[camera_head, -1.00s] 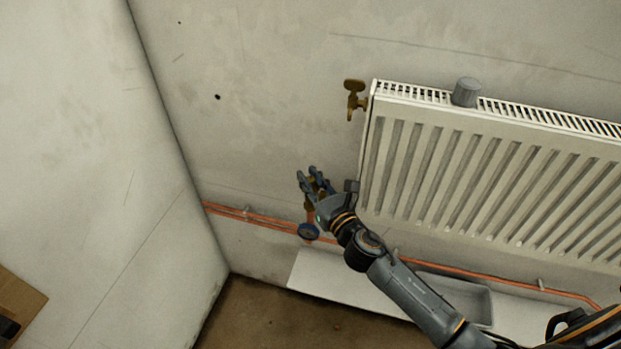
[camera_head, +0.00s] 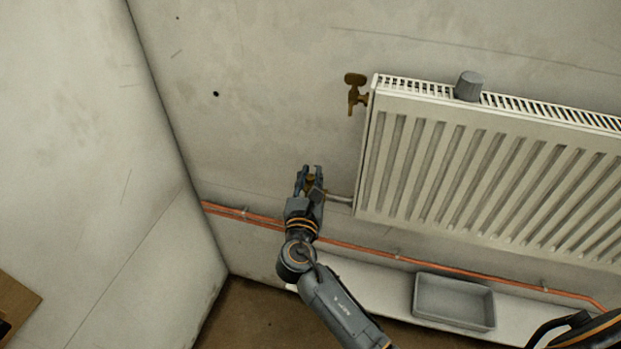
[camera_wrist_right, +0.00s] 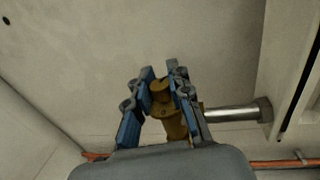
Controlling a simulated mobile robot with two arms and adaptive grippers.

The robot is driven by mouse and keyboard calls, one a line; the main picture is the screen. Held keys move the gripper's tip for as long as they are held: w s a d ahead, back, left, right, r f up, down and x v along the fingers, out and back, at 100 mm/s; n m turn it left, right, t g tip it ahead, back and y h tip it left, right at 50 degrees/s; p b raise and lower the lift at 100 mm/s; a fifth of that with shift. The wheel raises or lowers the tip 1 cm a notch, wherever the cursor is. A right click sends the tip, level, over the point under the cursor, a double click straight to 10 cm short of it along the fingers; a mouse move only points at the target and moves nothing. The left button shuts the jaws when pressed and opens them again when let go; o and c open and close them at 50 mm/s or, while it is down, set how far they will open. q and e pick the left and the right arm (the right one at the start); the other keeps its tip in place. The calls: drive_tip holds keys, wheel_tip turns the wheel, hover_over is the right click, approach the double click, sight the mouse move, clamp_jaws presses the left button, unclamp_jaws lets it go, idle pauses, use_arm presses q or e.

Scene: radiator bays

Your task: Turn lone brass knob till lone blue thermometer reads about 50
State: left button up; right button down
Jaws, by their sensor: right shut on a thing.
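The brass knob (camera_wrist_right: 161,91) sits between the fingers of my right gripper (camera_wrist_right: 161,78) in the wrist view, on a brass valve body with a grey pipe running right to the radiator. In the head view my right gripper (camera_head: 308,178) points up, shut on the knob (camera_head: 310,184) left of the radiator's lower corner. The blue thermometer is not visible now; my right wrist covers the part of the wall below the knob. Its reading cannot be seen. My left gripper is not in view.
A white radiator (camera_head: 480,170) fills the right side, with a grey cap (camera_head: 468,86) on top. A brass tap (camera_head: 355,92) is at its upper left corner. Copper pipes (camera_head: 350,247) run low along the wall. A grey tray (camera_head: 454,302) rests on a white ledge.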

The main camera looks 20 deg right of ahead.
drive_tip(key=shift+a+f+m+g+h, duration=0.1)
drive_tip(key=shift+m+g+h, duration=0.45)
drive_tip(key=shift+h, duration=0.25)
drive_tip(key=shift+m+h, duration=0.35)
drive_tip(key=shift+h, duration=0.05)
drive_tip(key=c, duration=1.2)
unclamp_jaws()
drive_tip(key=v, duration=0.7)
drive_tip(key=shift+s+a, duration=0.2)
drive_tip(key=shift+s, duration=0.05)
